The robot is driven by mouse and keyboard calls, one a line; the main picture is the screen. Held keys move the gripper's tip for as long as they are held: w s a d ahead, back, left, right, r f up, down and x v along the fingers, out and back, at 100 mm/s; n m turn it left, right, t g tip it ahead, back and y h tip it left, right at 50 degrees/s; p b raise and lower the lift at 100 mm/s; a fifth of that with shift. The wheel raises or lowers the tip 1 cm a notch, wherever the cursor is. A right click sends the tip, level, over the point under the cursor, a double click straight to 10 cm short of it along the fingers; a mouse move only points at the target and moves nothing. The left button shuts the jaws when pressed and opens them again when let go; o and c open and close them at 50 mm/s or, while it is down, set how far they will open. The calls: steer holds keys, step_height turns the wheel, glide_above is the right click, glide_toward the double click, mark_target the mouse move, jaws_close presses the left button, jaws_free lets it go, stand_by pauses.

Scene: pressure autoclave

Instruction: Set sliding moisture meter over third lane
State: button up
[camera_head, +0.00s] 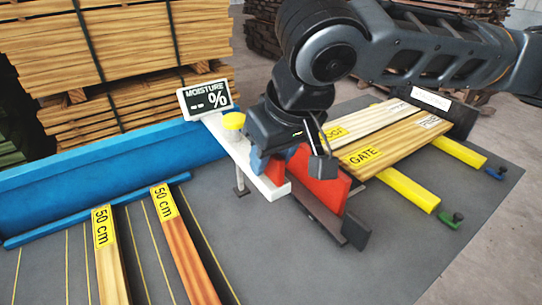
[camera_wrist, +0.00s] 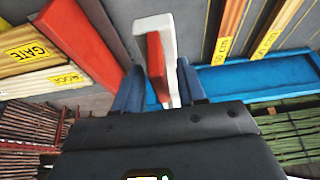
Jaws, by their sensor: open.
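The moisture meter's display (camera_head: 208,98) reads "MOISTURE --%" at the back of the table. A white arm (camera_head: 240,150) with a yellow knob (camera_head: 234,121) runs forward from beside it. The white arm also shows in the wrist view (camera_wrist: 153,24), with a red upright piece (camera_wrist: 155,60) in front of it. My gripper (camera_wrist: 160,82) is open, its blue fingers on either side of the red piece; I cannot tell whether they touch it. In the head view my wrist hides much of this spot. Thin yellow lines mark lanes (camera_head: 150,240) on the grey table.
Two boards labelled "50 cm" (camera_head: 107,260) (camera_head: 185,255) lie on the left. A blue rail (camera_head: 90,165) runs along the back. A red fence (camera_head: 322,182) stands right of the white arm. Labelled boards (camera_head: 395,140) rest on yellow bars (camera_head: 410,193). The front right of the table is clear.

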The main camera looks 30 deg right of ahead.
steer(key=shift+f, duration=0.25)
jaws_close()
stand_by(0.5)
